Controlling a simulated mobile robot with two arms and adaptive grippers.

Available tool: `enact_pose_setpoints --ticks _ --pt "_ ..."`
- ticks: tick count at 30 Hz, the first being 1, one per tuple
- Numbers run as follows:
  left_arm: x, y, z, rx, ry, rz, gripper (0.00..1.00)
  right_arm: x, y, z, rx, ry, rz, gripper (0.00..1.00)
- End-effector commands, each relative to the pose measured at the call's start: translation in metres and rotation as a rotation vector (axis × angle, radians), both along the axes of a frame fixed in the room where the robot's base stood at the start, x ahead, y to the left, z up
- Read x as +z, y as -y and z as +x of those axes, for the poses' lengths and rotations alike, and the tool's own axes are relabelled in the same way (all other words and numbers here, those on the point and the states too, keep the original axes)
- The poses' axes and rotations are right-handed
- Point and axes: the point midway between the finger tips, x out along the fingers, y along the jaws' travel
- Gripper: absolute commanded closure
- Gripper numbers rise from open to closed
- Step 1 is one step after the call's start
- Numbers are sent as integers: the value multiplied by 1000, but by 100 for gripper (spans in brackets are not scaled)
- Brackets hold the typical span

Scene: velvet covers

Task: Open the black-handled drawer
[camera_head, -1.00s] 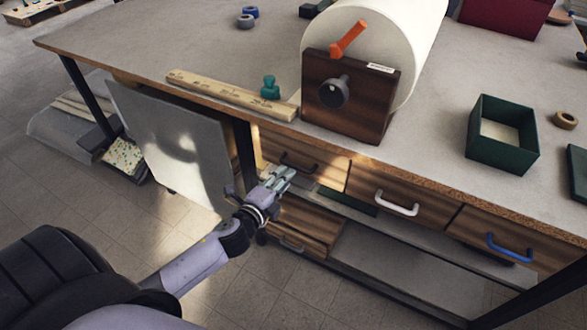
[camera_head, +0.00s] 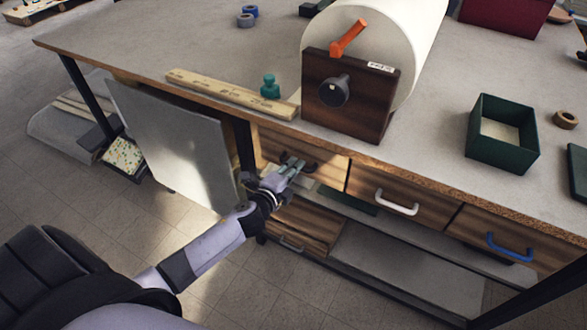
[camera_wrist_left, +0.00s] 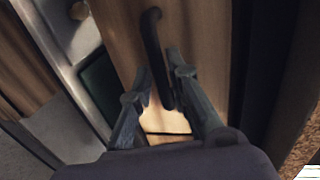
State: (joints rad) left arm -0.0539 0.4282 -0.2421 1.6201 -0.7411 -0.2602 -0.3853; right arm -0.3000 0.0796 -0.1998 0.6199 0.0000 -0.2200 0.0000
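The black-handled drawer (camera_head: 328,170) is the leftmost of the row under the tabletop, and its wooden front looks flush with the bench. Its black handle (camera_head: 309,168) is partly covered by my left gripper (camera_head: 293,166) in the head view. In the left wrist view the curved black handle (camera_wrist_left: 152,40) runs down between the two fingers of the open gripper (camera_wrist_left: 156,77), against the wooden drawer front (camera_wrist_left: 120,30). The fingers are on either side of the handle; I cannot tell whether they touch it. My right gripper is out of view.
Drawers with a white handle (camera_head: 397,202) and a blue handle (camera_head: 509,248) lie to the right. A lower drawer (camera_head: 305,228) and a shelf (camera_head: 390,268) are below. A grey panel (camera_head: 175,145) stands left of my gripper. A paper roll holder (camera_head: 350,110) stands above.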

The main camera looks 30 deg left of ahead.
Motion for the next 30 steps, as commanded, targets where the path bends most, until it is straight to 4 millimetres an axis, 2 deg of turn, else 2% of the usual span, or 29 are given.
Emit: enact_pose_setpoints --ticks 6,30 --pt "0 0 0 0 0 0 100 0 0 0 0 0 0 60" --pt "-1 0 0 1 -2 0 100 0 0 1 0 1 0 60"
